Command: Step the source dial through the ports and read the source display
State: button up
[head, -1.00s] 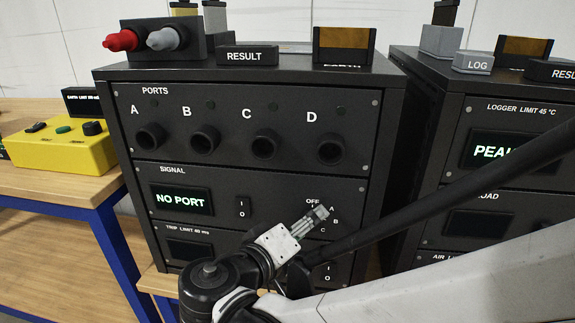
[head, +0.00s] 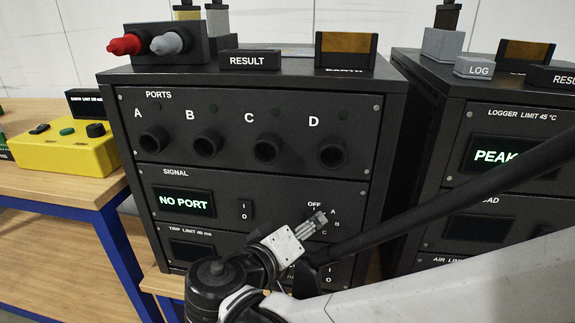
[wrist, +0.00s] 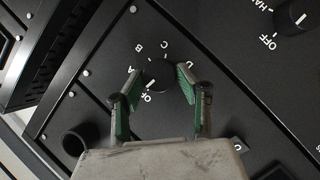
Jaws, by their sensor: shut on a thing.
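The source dial (wrist: 158,74) is a round black knob on the SIGNAL panel, ringed by the white marks OFF, A, B, C and a further mark. My gripper (wrist: 158,80) is shut on it, with a green-padded finger on each side. In the head view my gripper (head: 320,218) covers most of the dial, with OFF, A, B and C showing around it. Which mark the dial points to is not clear. The source display (head: 185,203) reads NO PORT in green. Ports A (head: 151,140), B (head: 207,143), C (head: 267,149) and D (head: 331,152) are in the row above.
A rocker switch (head: 245,211) sits between display and dial. The dark trip display (head: 192,251) is below. A RESULT block (head: 249,60) and a box with red and grey plugs (head: 165,43) stand on top. A second rack (head: 490,120) is right; a yellow box (head: 65,150) left.

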jog(key=shift+s+d+r+m+y+p, duration=0.1)
jog(key=shift+d+r+m+y+p, duration=0.05)
jog(key=shift+m+y+p, duration=1.2)
jog(key=shift+d+r+m+y+p, duration=0.1)
jog(key=shift+d+m+y+p, duration=0.05)
jog(key=shift+m+y+p, duration=1.15)
jog(key=shift+p, duration=0.35)
jog(key=o, duration=1.1)
jog(key=shift+o, duration=0.2)
jog(key=v, duration=1.2)
jog(key=shift+a, duration=0.15)
